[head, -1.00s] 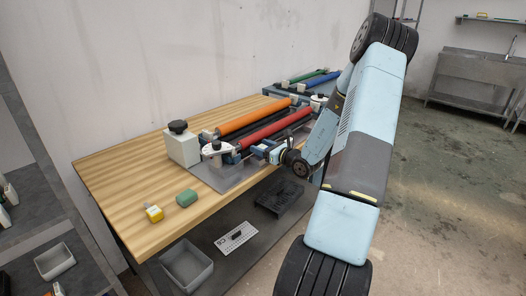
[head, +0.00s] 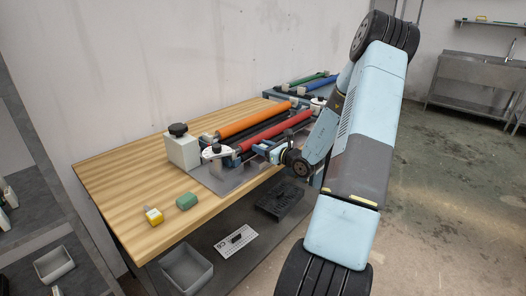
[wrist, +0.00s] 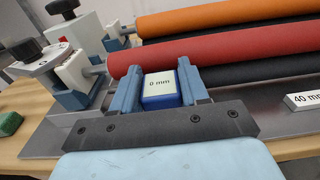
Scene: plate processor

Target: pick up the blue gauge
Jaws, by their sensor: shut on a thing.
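The blue gauge (wrist: 161,97) is a small blue block with a white label reading "0 mm" on top, seen in the wrist view. My gripper (wrist: 160,88) is shut on it, with one blue-grey finger against each side. The gauge is right in front of the red roller (wrist: 225,56); I cannot tell whether it touches the roller or the plate below. In the head view my gripper (head: 262,151) is small at the front of the rollers, and the gauge cannot be made out there.
An orange roller (wrist: 215,18) lies behind the red one. A white block marked "40 mm" (wrist: 304,100) is on the plate at right. Clamps with black knobs (wrist: 62,8) stand at left.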

